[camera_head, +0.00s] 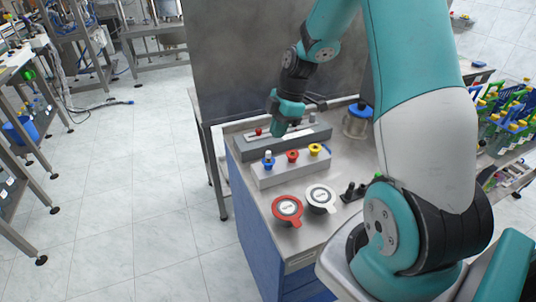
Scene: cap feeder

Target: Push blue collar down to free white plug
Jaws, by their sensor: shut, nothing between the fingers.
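The blue collar (268,162) stands at the left end of a grey block on the bench top. The white plug (268,154) shows upright just above the blue collar. A red collar and a yellow collar sit to its right on the same block. My gripper (278,133) is shut and empty. It points down behind the grey block, above and a little right of the blue collar in the picture, and looks apart from it. The exact height of the fingertips is hard to tell.
A second grey block (300,137) with a red knob (258,131) stands behind. A red round piece (287,209) and a white one (320,197) lie in front. A blue-lidded jar (357,121) stands at the right. A dark panel (260,60) rises behind the bench.

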